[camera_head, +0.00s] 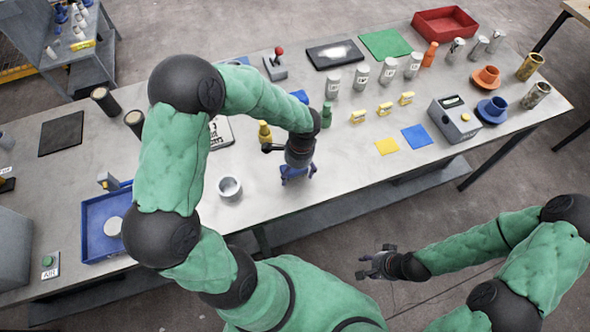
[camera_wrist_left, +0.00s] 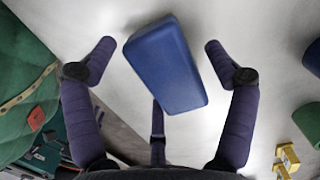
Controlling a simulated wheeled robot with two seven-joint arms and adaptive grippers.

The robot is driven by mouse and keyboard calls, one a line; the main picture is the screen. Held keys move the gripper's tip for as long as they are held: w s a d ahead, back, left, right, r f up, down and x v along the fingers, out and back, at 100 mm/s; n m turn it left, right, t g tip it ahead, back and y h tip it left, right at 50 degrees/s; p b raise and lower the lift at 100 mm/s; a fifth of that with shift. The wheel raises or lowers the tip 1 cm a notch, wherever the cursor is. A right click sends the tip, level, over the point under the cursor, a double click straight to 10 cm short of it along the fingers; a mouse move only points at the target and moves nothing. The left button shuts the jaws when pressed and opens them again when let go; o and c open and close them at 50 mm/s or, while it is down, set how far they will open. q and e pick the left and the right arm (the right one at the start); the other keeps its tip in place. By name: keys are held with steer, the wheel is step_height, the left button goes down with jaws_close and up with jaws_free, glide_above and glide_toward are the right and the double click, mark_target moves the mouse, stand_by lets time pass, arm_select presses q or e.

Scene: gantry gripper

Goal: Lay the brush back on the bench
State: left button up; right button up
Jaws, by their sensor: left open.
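The brush shows as a blue block (camera_wrist_left: 165,64) in the left wrist view, lying over the pale bench top (camera_wrist_left: 250,25). No bristles or handle can be made out. My left gripper (camera_wrist_left: 160,60) is open, with its purple fingers apart on both sides of the block. Gaps show between the block and the side fingers. In the head view my left gripper (camera_head: 297,175) is low over the front part of the bench (camera_head: 330,205), and the brush cannot be told apart from the fingers. My right gripper (camera_head: 377,262) is open and empty in front of the bench.
A white cup (camera_head: 229,188) stands left of my left gripper. A yellow bottle (camera_head: 264,132) and a green bottle (camera_head: 326,115) stand behind it. A blue tray (camera_head: 92,215) lies further left.

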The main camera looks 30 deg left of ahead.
arm_select(q)
step_height(320, 180, up, 12)
steer(key=w+d+p, duration=0.1)
steer(key=p, duration=0.1)
steer(key=shift+r, duration=0.15)
stand_by(0.4)
